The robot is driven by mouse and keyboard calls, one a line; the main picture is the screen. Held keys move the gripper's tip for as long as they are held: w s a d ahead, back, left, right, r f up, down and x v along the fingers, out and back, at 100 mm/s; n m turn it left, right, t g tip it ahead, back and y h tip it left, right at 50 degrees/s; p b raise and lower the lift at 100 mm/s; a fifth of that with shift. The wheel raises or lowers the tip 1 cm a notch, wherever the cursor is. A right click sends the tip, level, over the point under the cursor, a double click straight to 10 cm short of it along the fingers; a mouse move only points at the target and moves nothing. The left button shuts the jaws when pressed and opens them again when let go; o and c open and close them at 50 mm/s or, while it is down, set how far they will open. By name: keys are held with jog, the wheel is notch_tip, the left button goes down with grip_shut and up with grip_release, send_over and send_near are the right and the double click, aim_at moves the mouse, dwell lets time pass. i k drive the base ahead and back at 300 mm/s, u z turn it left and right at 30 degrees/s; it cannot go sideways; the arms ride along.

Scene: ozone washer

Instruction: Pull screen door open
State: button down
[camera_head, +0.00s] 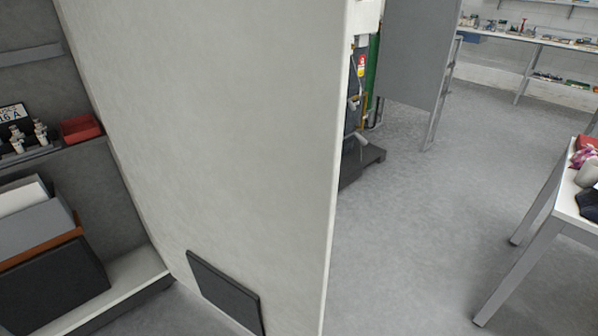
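I cannot tell for sure which surface is the screen door. A tall, pale, flat panel (230,130) fills the middle of the head view, and its right edge runs nearly upright. No handle shows on it. Farther back, a grey upright panel (420,50) stands on thin metal legs, its top cut off by the frame; it may be a screen. My gripper is not in view.
Left of the pale panel are shelves with a red tray (81,128) and boxes (45,235). A dark plate (224,290) is low at the panel. A white table (565,205) stands at right. Grey floor (430,220) between is clear.

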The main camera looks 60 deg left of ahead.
aim_at(224, 120)
jog(key=u, duration=0.85)
jog(key=i, duration=0.85)
jog(key=u, duration=0.75)
